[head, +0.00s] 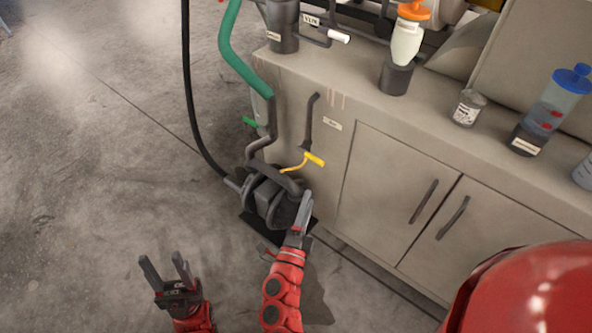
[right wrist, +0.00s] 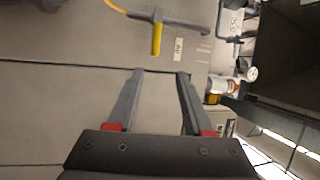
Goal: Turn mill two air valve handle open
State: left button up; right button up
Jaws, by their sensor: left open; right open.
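The yellow valve handle (head: 315,159) sits on a dark vertical pipe (head: 309,125) at the front of the bench, above a pump. It also shows near the top of the right wrist view (right wrist: 157,39), with a small label plate (right wrist: 179,49) beside it. My right gripper (head: 304,208) is just below the handle in the head view and apart from it. In the right wrist view its fingers are open and empty, with the handle beyond their tips. My left gripper (head: 164,263) is open and empty over the floor, well left of the handle.
A grey pump (head: 265,195) with a black hose (head: 190,100) and a green hose (head: 235,60) stands below the handle. A green handle (head: 249,121) is nearby. Cabinet doors (head: 395,187) are on the right. Bottles and a can (head: 468,108) stand on the bench top. The left floor is clear.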

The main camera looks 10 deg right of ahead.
jog(key=a+f+b+x, duration=0.1)
jog(key=x, duration=1.6)
jog(key=shift+w+y, duration=0.3)
jog(key=shift+w, duration=0.15)
jog(key=shift+f, duration=0.1)
grip_shut()
dwell(0.4)
